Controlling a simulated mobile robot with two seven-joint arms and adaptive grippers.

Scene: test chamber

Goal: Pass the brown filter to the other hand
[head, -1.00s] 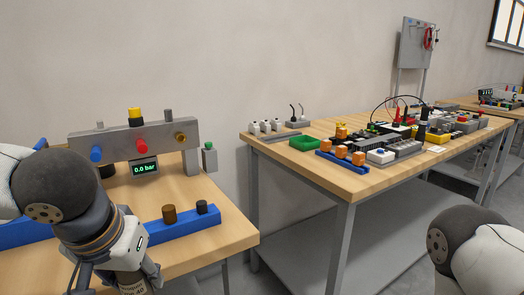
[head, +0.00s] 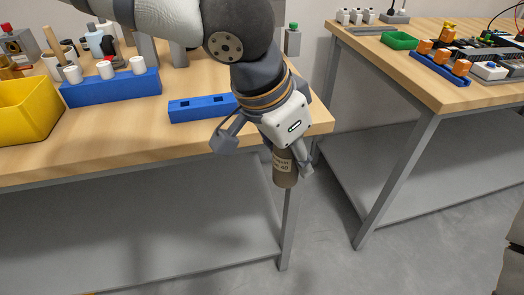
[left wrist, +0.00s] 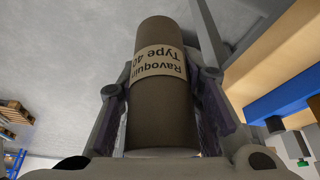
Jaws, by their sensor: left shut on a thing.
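The brown filter (head: 285,168) is a dark brown cylinder with a pale label. My left gripper (head: 268,158) is shut on it and holds it in the air just off the table's front right corner. In the left wrist view the filter (left wrist: 163,105) fills the middle between both fingers, and its label reads "Ravoquin" and "Type 40". In the head view its upper end is hidden by the gripper. My right gripper is not in view.
The wooden table (head: 100,150) carries a yellow bin (head: 25,110), a blue rack (head: 110,90) with white-topped items, and a blue block (head: 200,107) with empty slots. A second table (head: 450,95) stands right. Between the tables is open floor (head: 330,235).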

